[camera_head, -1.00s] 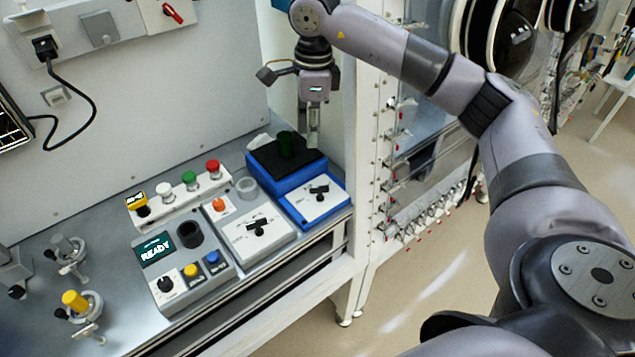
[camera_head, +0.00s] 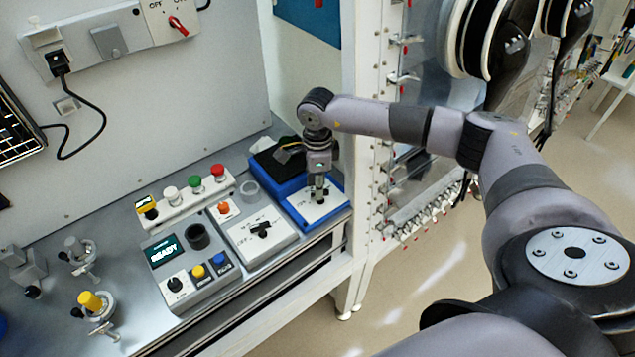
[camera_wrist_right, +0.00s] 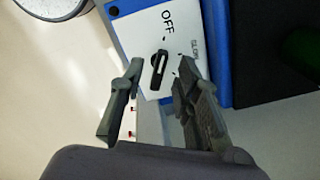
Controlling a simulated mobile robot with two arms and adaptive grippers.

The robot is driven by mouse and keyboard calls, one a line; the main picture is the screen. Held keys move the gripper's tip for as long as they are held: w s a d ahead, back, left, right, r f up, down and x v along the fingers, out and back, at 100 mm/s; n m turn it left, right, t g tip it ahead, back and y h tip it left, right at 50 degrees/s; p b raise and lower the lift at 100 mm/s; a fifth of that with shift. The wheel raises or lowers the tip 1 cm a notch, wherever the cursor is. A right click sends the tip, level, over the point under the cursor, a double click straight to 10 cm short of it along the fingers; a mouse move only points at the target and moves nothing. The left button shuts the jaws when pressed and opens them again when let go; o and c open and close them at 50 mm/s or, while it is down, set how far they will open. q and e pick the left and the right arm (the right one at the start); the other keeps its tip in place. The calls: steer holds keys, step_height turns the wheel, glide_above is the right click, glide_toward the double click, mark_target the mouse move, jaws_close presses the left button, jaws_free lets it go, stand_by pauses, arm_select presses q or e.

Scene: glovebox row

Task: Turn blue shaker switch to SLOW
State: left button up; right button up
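The blue shaker (camera_head: 287,190) stands at the right end of the bench, with a black top and a white front panel (camera_wrist_right: 130,35). Its black switch (camera_wrist_right: 158,70) is in the right wrist view, its long axis roughly in line with the OFF label; which end points is unclear. Other lettering right of the switch is too small to read surely. My right gripper (camera_wrist_right: 158,72) is open above the panel, with the switch appearing between its fingertips. In the head view the right gripper (camera_head: 318,196) hides most of the switch. My left gripper is not in view.
A white-panelled device (camera_head: 262,238) with a similar black switch stands just left of the shaker. Farther left is a grey console (camera_head: 185,255) reading READY. A row of coloured buttons (camera_head: 195,187) lies behind. A white frame post (camera_head: 362,130) rises close to the right.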

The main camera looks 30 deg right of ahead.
steer(key=shift+f, duration=0.7)
steer(key=shift+c, duration=0.5)
jaws_close()
